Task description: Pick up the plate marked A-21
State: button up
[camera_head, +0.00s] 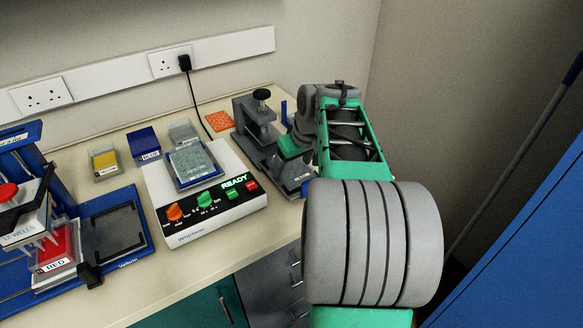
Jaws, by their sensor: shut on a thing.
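A dark, flat plate (293,180) with a small white label on its front edge is at the right end of the bench, by the foot of the grey clamp-like stand. The label is too small to read, so I cannot confirm A-21. My gripper (296,158) is over this plate, at the end of my green and grey arm, and is shut on it. The fingertips are mostly hidden. I cannot tell whether the plate touches the bench.
The grey stand (254,118) is close on the left of my gripper. A white machine showing READY (205,215) carries a clear plate (194,162). A blue box (144,144), a yellow-filled tub (104,160) and a blue pipetting rig (100,200) are farther left. A wall is behind.

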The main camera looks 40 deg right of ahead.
aim_at(293, 172)
jog(key=shift+r, duration=0.1)
jog(key=shift+r, duration=0.3)
notch_tip(293, 172, up, 3)
jog(key=shift+f, duration=0.2)
jog(key=s+a+r, duration=0.9)
jog(key=s, duration=0.1)
jog(key=shift+a+r, duration=0.35)
jog(key=shift+a, duration=0.05)
notch_tip(293, 172, up, 3)
jog(key=p, duration=0.3)
